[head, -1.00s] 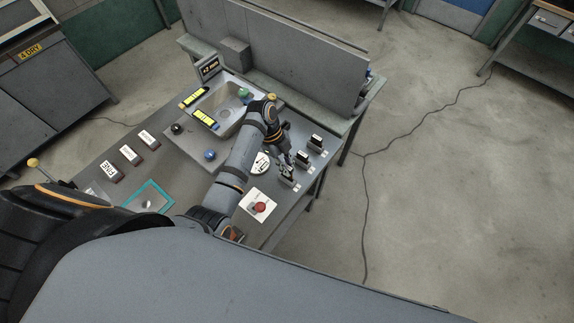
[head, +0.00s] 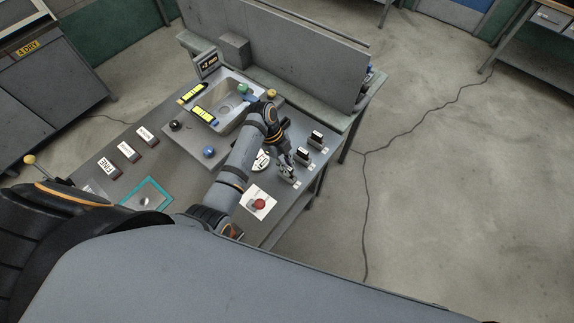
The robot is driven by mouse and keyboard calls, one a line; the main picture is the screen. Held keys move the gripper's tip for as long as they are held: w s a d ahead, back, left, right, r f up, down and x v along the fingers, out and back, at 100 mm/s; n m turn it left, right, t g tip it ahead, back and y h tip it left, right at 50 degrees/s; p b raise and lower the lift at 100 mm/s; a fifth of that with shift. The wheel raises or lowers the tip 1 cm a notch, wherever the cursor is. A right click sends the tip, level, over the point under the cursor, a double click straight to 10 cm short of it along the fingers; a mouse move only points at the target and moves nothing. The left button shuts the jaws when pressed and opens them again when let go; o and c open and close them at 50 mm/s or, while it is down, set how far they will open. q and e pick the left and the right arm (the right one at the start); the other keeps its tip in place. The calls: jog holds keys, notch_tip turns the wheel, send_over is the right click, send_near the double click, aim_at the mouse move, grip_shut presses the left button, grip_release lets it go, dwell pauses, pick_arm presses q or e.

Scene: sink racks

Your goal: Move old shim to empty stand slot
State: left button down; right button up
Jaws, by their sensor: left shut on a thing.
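My left gripper (head: 287,169) is shut at the nearest of three small stands on the right part of the bench. The thing between its fingers is small and dark, and it looks like the old shim. The gripper mostly hides it and the nearest stand, so I cannot tell whether it sits in the slot or just above it. The middle stand (head: 303,157) and the far stand (head: 317,138) each show a dark upright block. Whether either slot is empty is too small to tell. My right gripper is not seen.
A red button (head: 259,203) on a white plate is close to my left arm. A sink (head: 229,103) with yellow-marked strips lies behind. A white round dial (head: 262,160) is partly hidden by the arm. A teal-framed tray (head: 147,196) and labelled blocks are at left.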

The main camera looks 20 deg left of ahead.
pick_arm(q)
jog(key=shift+f+b, duration=0.35)
jog(key=shift+f, duration=0.35)
jog(key=c, duration=1.3)
grip_release()
jog(key=shift+o, duration=0.2)
jog(key=shift+r, duration=0.1)
jog(key=v, duration=0.7)
jog(key=shift+r, duration=0.2)
jog(key=shift+a, duration=0.1)
